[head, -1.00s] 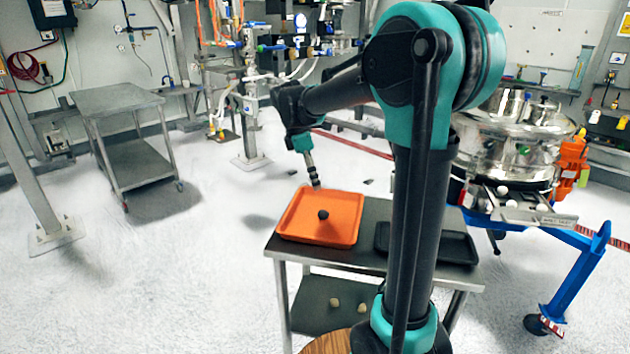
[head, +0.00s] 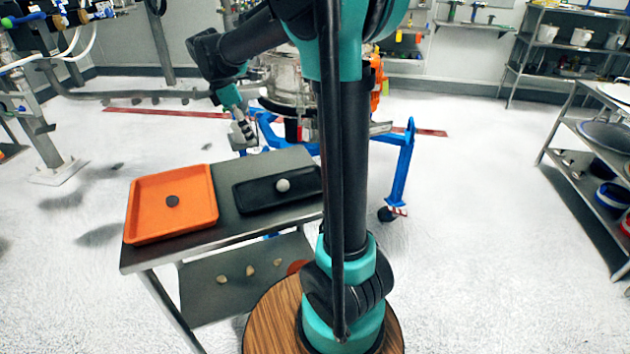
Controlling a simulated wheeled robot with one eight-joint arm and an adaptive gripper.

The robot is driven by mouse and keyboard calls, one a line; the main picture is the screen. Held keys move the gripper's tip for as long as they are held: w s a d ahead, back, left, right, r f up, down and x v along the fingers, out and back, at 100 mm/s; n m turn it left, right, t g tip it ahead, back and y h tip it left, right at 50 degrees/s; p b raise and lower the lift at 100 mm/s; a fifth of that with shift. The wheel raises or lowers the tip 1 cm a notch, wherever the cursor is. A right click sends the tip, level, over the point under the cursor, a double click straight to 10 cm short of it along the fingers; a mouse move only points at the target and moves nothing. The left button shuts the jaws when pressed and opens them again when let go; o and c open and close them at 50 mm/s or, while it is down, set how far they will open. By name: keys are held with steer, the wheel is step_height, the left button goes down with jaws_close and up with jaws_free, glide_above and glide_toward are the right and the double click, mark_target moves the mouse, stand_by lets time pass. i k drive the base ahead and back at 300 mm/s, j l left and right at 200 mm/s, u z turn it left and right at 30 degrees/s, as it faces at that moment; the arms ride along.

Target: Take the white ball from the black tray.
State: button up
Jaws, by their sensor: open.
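The white ball (head: 283,185) lies in the black tray (head: 248,201), toward the right part of its floor. The black tray sits on the right side of a grey metal table, partly behind my arm. My gripper (head: 249,137) hangs beyond the far side of the tray, raised and apart from the ball. It is small in the view and nothing shows in it; it is open.
An orange tray (head: 140,208) with a dark ball (head: 172,201) sits left of the black tray on the table (head: 240,228). Several pale lumps (head: 250,271) lie on the lower shelf. A sifter on a blue frame (head: 400,170) stands behind the table. Shelves (head: 590,150) stand at right.

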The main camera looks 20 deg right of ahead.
mark_target(282, 186)
steer(key=k+j+z, duration=0.2)
steer(key=z, duration=0.3)
steer(key=k+j+z, duration=0.25)
steer(key=z, duration=0.2)
steer(key=j, duration=0.1)
